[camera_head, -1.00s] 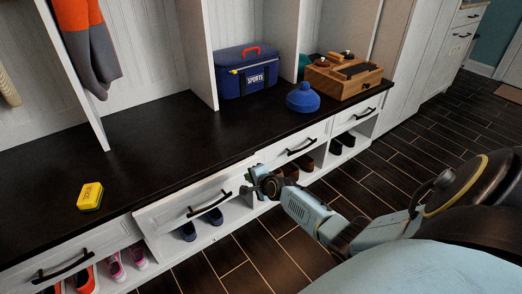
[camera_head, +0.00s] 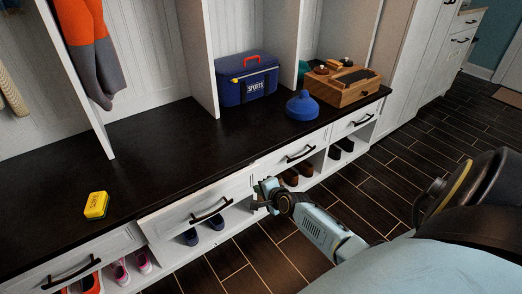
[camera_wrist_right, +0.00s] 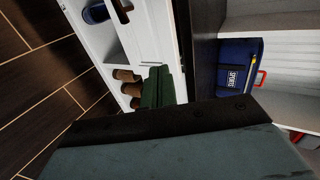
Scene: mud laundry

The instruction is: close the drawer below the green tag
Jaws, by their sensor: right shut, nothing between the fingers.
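A white drawer (camera_head: 180,215) with a black handle (camera_head: 208,210) stands slightly out from the bench front, left of centre in the head view. I cannot make out a green tag on or above it. My right gripper (camera_head: 264,190) is at the right end of this drawer, close to its front; I cannot tell whether it touches. In the right wrist view its green fingers (camera_wrist_right: 158,88) are shut and empty, and the drawer's handle (camera_wrist_right: 122,8) shows at the top. My left gripper is not in view.
The dark bench top (camera_head: 150,165) holds a yellow block (camera_head: 96,205), a blue sports bag (camera_head: 248,80), a blue rounded object (camera_head: 303,105) and a wooden box (camera_head: 345,88). Other drawers (camera_head: 298,153) look flush. Shoes (camera_head: 205,228) sit in cubbies below. The floor in front is clear.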

